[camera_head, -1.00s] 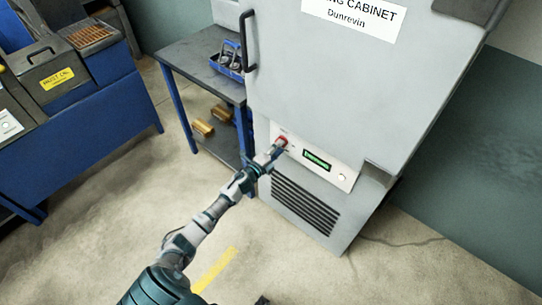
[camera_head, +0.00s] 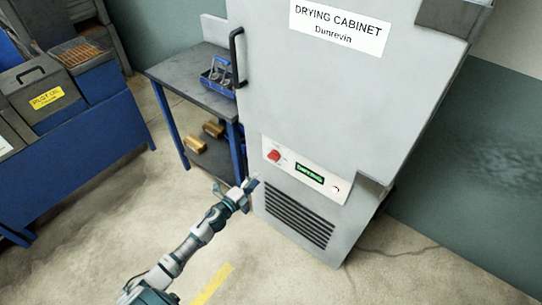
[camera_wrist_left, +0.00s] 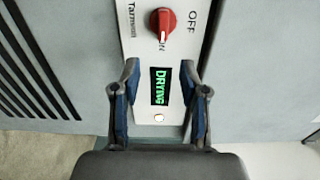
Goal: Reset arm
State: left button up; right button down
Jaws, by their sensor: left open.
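My left gripper (camera_head: 250,185) is open and empty in the head view, a little below and left of the cabinet's control panel. In the left wrist view its two fingers (camera_wrist_left: 157,95) stand apart, with the panel seen between and beyond them. The drying cabinet (camera_head: 320,95) is grey with a closed front. Its panel carries a red knob (camera_head: 274,156), a green lit display (camera_head: 309,173) and a small pale button (camera_head: 336,189). In the left wrist view the display (camera_wrist_left: 160,86) reads "DRYING" and the red knob (camera_wrist_left: 163,21) is apart from the fingers. My right gripper is not seen.
A dark-topped table (camera_head: 190,80) with blue legs stands left of the cabinet. It bears a blue tray (camera_head: 217,78); brass-coloured cylinders (camera_head: 213,129) lie on its lower shelf. A blue workbench (camera_head: 90,125) is at far left. The floor in front is open.

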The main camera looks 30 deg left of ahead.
pick_arm(q)
jog(key=s+d+f+n+g+y+p, duration=0.2)
jog(key=s+d+f+n+g+p, duration=0.15)
jog(key=s+f+n, duration=0.55)
jog(key=s+d+f+n+g+y+p, duration=0.25)
jog(key=s+f+g, duration=0.35)
jog(key=f, duration=0.7)
jog(key=s+d+f+n+g+h+p, duration=0.1)
jog(key=s+d+f+g, duration=0.1)
jog(key=s, duration=0.5)
jog(key=s+d+f+n+g+h+p, duration=0.1)
jog(key=s+d+f+n+g, duration=0.1)
jog(key=s+d+f, duration=0.2)
jog(key=s+d+f+n+g+h, duration=0.1)
jog(key=s+d+f+n+g, duration=0.1)
jog(key=s+d+f, duration=0.2)
jog(key=s+d, duration=0.3)
jog(key=s, duration=0.5)
jog(key=shift+d+g+p, duration=0.25)
jog(key=shift+g+p, duration=0.1)
jog(key=shift+p, duration=0.05)
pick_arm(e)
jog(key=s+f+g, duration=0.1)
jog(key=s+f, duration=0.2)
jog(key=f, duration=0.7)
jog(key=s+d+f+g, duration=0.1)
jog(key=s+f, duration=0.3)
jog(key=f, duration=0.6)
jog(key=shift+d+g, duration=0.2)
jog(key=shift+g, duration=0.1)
